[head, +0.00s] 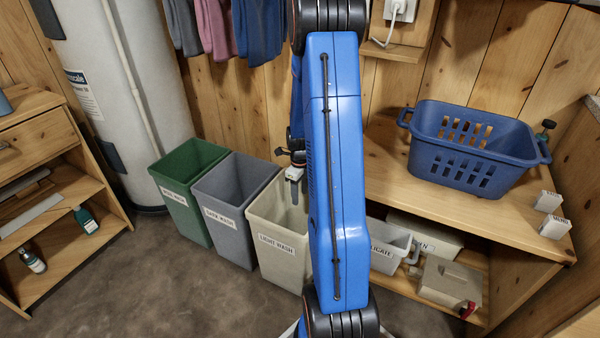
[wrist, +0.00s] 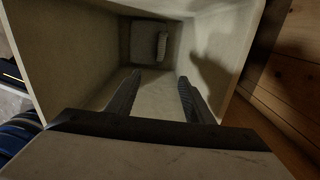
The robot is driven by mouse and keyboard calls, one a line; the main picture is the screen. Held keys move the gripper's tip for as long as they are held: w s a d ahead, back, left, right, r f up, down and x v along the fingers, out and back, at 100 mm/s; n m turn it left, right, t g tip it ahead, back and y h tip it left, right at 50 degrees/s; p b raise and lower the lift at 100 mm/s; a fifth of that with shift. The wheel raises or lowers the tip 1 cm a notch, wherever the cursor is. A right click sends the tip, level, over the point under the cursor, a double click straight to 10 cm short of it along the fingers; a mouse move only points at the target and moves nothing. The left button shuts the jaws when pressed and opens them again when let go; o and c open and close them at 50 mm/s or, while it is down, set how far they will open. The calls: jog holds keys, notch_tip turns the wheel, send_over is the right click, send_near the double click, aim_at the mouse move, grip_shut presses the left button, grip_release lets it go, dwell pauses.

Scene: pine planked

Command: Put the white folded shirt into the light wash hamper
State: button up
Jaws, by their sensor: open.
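The light wash hamper (head: 268,215) is a cream open bin with a "LIGHT WASH" label, partly hidden behind my blue arm in the head view. My gripper (head: 293,176) is over its open top, pointing down. In the wrist view the hamper's inner walls (wrist: 75,45) surround my gripper (wrist: 159,78); its two fingers are apart with nothing between them. A small pale, ridged thing (wrist: 162,45) lies at the hamper's bottom, below the fingers; it could be the white folded shirt, but its shape is too dim to be sure.
A grey "DARK WASH" hamper (head: 229,205) and a green hamper (head: 185,180) stand to the left. A bench (head: 395,180) at right holds a blue basket (head: 465,160), with a "DELICATE" bin (head: 388,258) below. Clothes (head: 225,30) hang above. The floor in front is clear.

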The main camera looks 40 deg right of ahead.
notch_tip(320, 180, up, 16)
jog(key=shift+f, duration=0.2)
dwell(0.8)
